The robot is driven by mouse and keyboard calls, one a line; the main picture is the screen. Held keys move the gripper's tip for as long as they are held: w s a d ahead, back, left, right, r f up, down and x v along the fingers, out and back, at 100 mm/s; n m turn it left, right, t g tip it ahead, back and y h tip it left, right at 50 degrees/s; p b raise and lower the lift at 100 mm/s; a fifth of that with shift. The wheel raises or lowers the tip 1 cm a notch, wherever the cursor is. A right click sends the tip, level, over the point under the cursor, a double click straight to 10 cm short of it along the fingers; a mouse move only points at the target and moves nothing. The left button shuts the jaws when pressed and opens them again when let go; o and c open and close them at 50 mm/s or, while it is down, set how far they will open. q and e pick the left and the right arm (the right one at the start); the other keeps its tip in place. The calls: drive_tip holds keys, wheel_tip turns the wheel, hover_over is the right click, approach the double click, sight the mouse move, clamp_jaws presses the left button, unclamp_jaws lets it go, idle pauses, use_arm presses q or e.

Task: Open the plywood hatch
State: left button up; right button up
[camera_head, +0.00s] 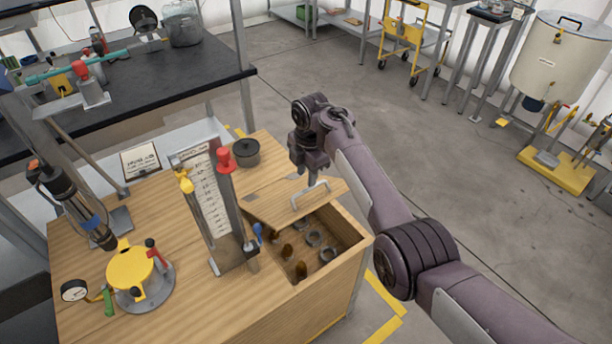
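The plywood hatch (285,196) is a pale wooden panel with a metal bar handle (311,194) at the right end of the wooden bench top. The compartment below it (325,228) is partly uncovered at the front, with several small round items inside. I cannot tell whether the panel is tilted or slid back. My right gripper (304,174) points down just behind the handle, over the panel's back edge. Its fingers are small and dark, so their gap and any contact are unclear. My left gripper is out of view.
A graduated stand with red and yellow knobs (213,200) rises just left of the hatch. A dark pot (246,152) stands behind it. A yellow-topped valve device (130,267) is at the front left. The floor (440,140) on the right is open.

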wheel_tip(320, 180, up, 6)
drive_tip(key=shift+s, duration=0.25)
drive_tip(key=shift+d, duration=0.15)
